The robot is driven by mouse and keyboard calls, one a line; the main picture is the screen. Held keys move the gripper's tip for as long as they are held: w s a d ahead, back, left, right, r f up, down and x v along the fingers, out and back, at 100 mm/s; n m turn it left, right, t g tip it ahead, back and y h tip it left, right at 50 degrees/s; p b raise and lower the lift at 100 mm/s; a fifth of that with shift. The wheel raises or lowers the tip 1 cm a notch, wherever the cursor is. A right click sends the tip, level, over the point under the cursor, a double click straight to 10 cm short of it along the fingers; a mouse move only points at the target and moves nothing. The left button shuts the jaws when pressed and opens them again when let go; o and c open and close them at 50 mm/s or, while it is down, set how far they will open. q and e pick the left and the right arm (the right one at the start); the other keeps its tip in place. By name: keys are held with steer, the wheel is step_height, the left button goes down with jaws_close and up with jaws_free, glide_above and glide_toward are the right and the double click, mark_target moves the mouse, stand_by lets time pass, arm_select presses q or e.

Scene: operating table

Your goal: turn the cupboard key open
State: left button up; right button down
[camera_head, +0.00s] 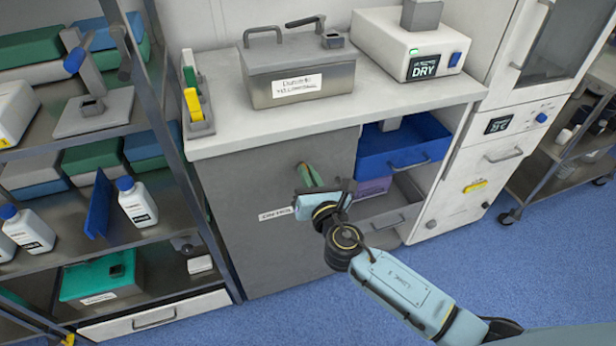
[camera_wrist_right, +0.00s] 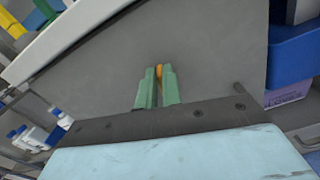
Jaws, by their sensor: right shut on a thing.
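The cupboard has a flat grey door (camera_head: 240,180) under the white counter, with a white label (camera_head: 272,214); the door is closed. My right gripper (camera_head: 305,168) reaches the door, its two green fingers pointing at its surface. In the right wrist view the fingers (camera_wrist_right: 157,75) are close together, shut on a thin orange-yellow piece, the key (camera_wrist_right: 159,72). Only a sliver of the key shows between the fingers; its turn angle and the lock are hidden. My left gripper is not in view.
A grey lidded box (camera_head: 297,75) and a white device marked DRY (camera_head: 410,45) stand on the counter (camera_head: 340,120). A blue bin (camera_head: 400,147) sits in the open bay right of the door. A metal shelf rack with bottles (camera_head: 135,203) stands close at the left.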

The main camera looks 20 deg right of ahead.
steer(key=m, duration=0.2)
steer(key=m+b, duration=0.1)
steer(key=m, duration=0.1)
steer(key=m+b, duration=0.1)
steer(key=m, duration=0.1)
steer(key=shift+d+f, duration=0.3)
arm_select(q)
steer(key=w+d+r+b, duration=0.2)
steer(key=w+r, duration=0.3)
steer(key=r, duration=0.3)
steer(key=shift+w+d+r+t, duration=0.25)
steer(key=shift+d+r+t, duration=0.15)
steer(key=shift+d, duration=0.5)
arm_select(e)
steer(key=shift+d+f+m, duration=0.1)
steer(key=shift+f+m, duration=0.1)
steer(key=shift+m, duration=2.1)
steer(key=shift+d+f+m, duration=0.1)
steer(key=shift+f+m, duration=0.05)
steer(key=shift+m, duration=2.15)
steer(key=c, duration=1.6)
jaws_free()
steer(key=shift+o, duration=0.2)
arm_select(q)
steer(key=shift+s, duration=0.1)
